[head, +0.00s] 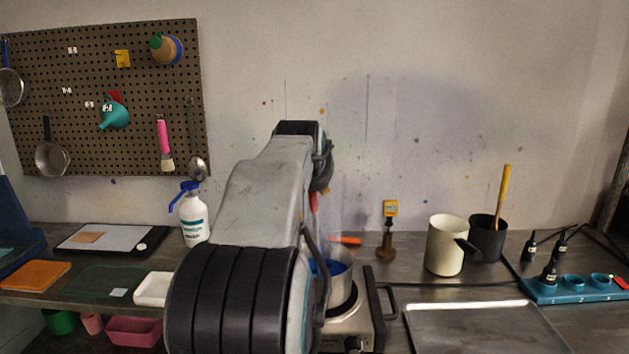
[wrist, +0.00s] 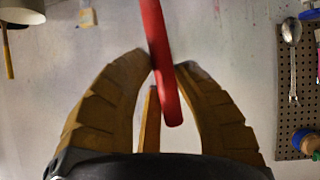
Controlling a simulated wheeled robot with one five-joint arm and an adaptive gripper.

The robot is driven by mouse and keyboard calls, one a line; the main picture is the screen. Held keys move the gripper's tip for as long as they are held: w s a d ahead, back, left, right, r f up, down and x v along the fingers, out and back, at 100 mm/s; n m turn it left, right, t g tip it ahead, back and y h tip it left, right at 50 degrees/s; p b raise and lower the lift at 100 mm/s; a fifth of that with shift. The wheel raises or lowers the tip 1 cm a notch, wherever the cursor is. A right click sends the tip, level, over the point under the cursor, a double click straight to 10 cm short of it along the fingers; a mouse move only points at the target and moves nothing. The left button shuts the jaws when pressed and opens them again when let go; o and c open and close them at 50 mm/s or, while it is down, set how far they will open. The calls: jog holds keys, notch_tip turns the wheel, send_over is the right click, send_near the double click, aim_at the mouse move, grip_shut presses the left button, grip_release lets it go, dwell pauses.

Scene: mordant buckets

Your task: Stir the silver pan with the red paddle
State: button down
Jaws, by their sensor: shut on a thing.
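The red paddle (wrist: 160,50) crosses between the tan fingers of my gripper (wrist: 168,68) in the wrist view, and the fingers are shut on it. In the head view a short red stretch of the paddle (head: 313,202) shows below my gripper (head: 322,168), just above the pan. The silver pan (head: 341,291) stands on a burner, with blue liquid (head: 334,267) inside. My arm covers the pan's left part. The paddle's lower end is hidden, so I cannot tell whether it touches the liquid.
The hot plate (head: 352,325) is under the pan. An orange handle-like piece (head: 345,241) lies behind it. A cream pot (head: 446,246) and a black pot (head: 488,240) stand right, a spray bottle (head: 194,217) left. A metal tray (head: 484,328) lies front right.

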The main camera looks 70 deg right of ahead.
jog(key=shift+s+a, duration=0.2)
jog(key=shift+a, duration=0.45)
jog(key=shift+w+d+r+p, duration=0.2)
jog(key=shift+d+p, duration=0.15)
jog(key=shift+d, duration=0.3)
jog(key=shift+s+a+f+b, duration=0.2)
jog(key=shift+a+b, duration=0.35)
jog(key=shift+a, duration=0.1)
jog(key=shift+w+d+r+p, duration=0.1)
jog(key=shift+w+d+p, duration=0.05)
jog(key=shift+d+p, duration=0.35)
jog(key=shift+a+b, duration=0.5)
jog(key=shift+a, duration=0.05)
dwell(1.7)
